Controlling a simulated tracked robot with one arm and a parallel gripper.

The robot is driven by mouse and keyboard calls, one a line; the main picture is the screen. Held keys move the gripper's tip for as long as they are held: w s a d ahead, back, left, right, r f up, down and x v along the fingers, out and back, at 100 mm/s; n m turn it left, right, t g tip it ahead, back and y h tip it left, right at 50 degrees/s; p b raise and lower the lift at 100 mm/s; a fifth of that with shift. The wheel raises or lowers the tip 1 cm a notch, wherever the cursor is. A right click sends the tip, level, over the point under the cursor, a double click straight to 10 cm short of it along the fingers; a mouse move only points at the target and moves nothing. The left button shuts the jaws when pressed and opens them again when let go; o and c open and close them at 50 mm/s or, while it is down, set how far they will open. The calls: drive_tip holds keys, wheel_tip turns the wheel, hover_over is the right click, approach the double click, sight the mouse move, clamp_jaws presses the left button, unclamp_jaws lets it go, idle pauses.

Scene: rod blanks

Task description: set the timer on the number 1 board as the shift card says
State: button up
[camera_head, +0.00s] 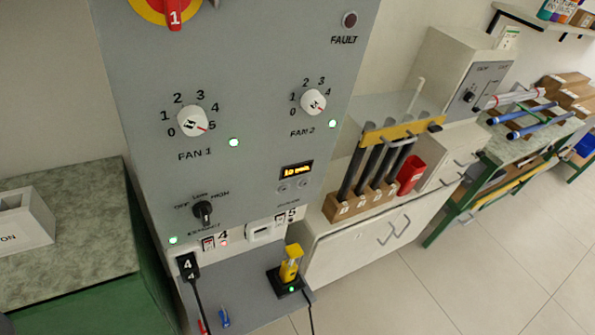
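The grey board (250,60) fills the middle of the view and bears a red and yellow main switch (174,16) marked 1, cut off at the top edge. A small lit orange display (296,171) sits at its lower right, above two small round buttons (291,185). It seems to read about 10 min, but the digits are small and blurred. The label under the buttons is too small to read. I cannot make out a shift card. My gripper is not in view.
Fan 1 knob (192,122), fan 2 knob (313,102) and a black exhaust switch (203,211) share the board. A black plug (187,266) with a cable and a yellow device (290,264) on a black base are below. Rods stand in a wooden rack (348,206) at right.

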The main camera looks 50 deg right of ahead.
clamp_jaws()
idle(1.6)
